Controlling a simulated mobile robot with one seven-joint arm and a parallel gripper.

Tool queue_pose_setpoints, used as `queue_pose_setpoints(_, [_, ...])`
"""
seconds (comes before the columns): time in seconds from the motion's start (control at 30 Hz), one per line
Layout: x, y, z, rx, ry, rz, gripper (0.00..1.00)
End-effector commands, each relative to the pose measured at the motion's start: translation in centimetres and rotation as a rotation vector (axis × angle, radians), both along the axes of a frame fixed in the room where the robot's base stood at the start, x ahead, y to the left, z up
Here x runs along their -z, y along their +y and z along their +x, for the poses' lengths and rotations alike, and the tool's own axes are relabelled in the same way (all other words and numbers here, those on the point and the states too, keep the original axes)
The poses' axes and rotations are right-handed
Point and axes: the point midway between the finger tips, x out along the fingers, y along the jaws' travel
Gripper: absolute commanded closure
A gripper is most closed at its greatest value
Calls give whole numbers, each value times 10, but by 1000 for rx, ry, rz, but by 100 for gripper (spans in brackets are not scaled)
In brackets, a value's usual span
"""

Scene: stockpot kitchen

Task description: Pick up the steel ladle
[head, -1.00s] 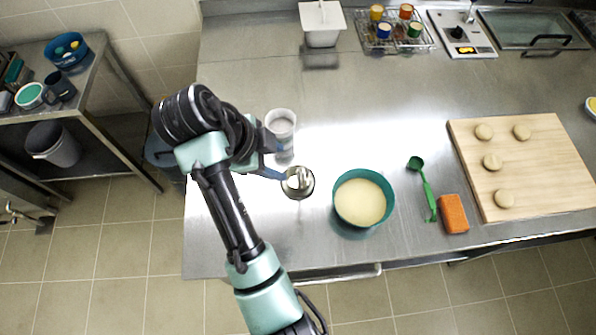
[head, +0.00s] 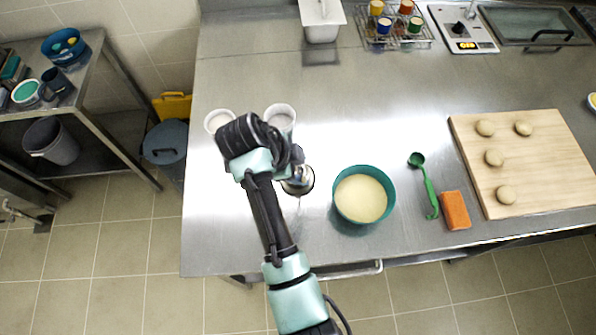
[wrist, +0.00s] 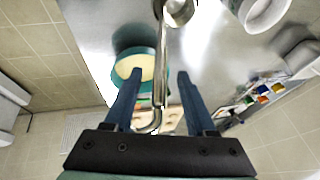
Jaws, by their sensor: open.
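The steel ladle (wrist: 161,45) shows in the wrist view as a long thin handle with a hooked end, running between the fingers. A round steel bowl or holder (wrist: 179,10) is at its top end; I cannot tell which. My gripper (wrist: 159,76) is open, one blue finger on each side of the handle, and I see no clear contact. In the head view the round steel part (head: 301,183) stands on the counter left of the green bowl, partly covered by my arm and gripper.
The green bowl of pale batter (head: 338,208) is close on the right. Two white cups (head: 280,112) (head: 217,122) stand behind. A green scoop (head: 427,185), an orange sponge (head: 455,210) and a wooden board (head: 545,165) lie farther right. The counter's front edge is near.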

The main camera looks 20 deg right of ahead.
Motion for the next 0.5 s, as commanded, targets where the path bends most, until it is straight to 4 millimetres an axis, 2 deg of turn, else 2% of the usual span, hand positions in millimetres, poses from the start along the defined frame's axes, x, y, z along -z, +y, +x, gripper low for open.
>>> queue_pose_setpoints(0.1, [7,-3,0,0,2,1,44])
queue_pose_setpoints(0.33, [9,-3,0,-1,0,1,44])
queue_pose_setpoints(0.5, [9,-3,0,-1,0,1,74])
